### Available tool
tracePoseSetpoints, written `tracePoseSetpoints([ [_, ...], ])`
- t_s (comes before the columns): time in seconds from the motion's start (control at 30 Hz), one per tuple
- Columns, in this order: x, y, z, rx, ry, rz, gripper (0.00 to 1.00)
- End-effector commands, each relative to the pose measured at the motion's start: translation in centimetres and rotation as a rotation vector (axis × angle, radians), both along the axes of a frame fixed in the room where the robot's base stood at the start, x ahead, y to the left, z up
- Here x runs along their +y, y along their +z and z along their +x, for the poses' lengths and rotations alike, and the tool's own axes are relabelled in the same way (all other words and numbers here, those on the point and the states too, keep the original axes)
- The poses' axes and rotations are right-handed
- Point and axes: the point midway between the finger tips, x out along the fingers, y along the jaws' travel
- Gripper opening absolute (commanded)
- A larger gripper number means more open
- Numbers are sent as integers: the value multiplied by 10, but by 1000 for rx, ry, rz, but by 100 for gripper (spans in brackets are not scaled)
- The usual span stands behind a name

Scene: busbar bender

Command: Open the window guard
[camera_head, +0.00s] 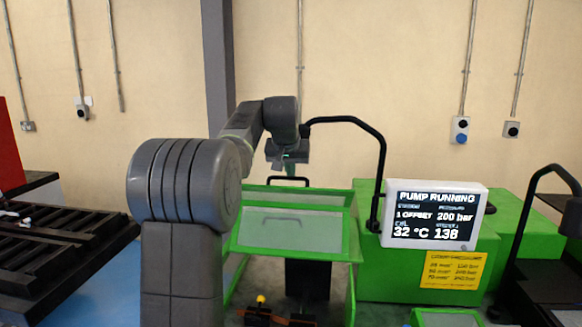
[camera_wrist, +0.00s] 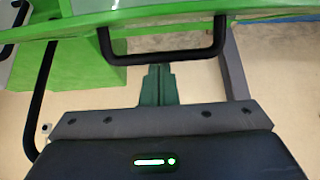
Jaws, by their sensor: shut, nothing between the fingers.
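The window guard (camera_head: 343,240) is a green frame with a clear, greyish pane, sloping at the front of the green machine. Its black bar handle (camera_head: 288,180) stands at the guard's upper edge. In the wrist view the handle (camera_wrist: 165,57) is a wide U below the green frame edge (camera_wrist: 200,15). My gripper (camera_head: 288,168) is just above the handle in the head view. In the wrist view my gripper (camera_wrist: 159,70) is shut and empty, its dark green fingertips beside the middle of the bar. I cannot tell whether they touch it.
A display (camera_head: 433,215) reading "PUMP RUNNING", 200 bar, stands to the right on the green machine body (camera_head: 385,275). A black bent tube (camera_head: 375,135) arches behind the handle. A dark slatted rack (camera_head: 60,250) is at left. Blue floor (camera_head: 130,290) shows between.

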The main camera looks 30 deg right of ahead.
Motion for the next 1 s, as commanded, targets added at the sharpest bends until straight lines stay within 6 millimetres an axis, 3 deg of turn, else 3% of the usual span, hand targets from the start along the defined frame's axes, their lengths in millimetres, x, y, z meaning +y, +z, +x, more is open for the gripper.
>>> tracePoseSetpoints([
  [0.47,3,-2,-4,-14,0,-12,0],
  [1.0,41,-1,-48,-99,1,-83,0],
])
